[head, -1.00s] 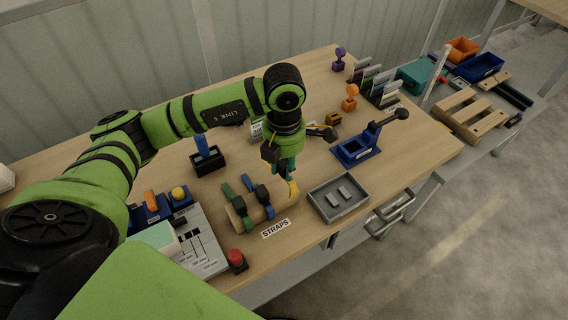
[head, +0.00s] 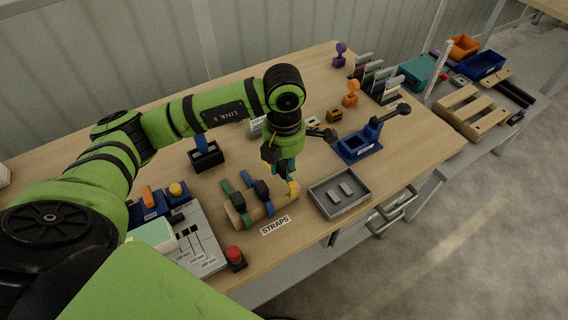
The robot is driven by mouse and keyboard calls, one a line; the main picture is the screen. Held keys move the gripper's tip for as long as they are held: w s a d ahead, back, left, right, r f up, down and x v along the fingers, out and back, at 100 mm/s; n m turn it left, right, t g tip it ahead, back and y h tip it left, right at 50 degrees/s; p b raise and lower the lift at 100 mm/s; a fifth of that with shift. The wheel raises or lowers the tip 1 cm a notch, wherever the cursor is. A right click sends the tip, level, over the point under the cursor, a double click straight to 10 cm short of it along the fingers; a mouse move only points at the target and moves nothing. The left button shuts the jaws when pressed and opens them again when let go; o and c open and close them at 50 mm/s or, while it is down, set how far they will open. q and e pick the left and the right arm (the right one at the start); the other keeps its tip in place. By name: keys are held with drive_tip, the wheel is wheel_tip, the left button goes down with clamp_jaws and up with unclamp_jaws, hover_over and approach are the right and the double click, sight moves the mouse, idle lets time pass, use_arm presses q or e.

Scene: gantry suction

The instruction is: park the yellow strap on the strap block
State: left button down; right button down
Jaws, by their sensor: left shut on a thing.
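The strap block (head: 233,215) is a wooden roll-shaped block behind the STRAPS label, near the table's front edge. A green strap (head: 239,203) and a blue strap (head: 263,196) lie over it. The yellow strap (head: 294,190) is at the block's right end, and it looks as if it touches or lies over the wood. My left gripper (head: 288,174) points down right above the yellow strap and is shut on it. The fingertips are small and partly dark, so the exact grip is hard to see. My right gripper does not show.
A red button (head: 235,256) and a grey slotted panel (head: 199,240) are at the front left.

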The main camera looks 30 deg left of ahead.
use_arm(q)
drive_tip(key=shift+f+b, duration=1.95)
drive_tip(key=shift+f, duration=0.1)
drive_tip(key=c, duration=0.9)
unclamp_jaws()
drive_tip(key=shift+r, duration=0.1)
wheel_tip(320, 180, up, 12)
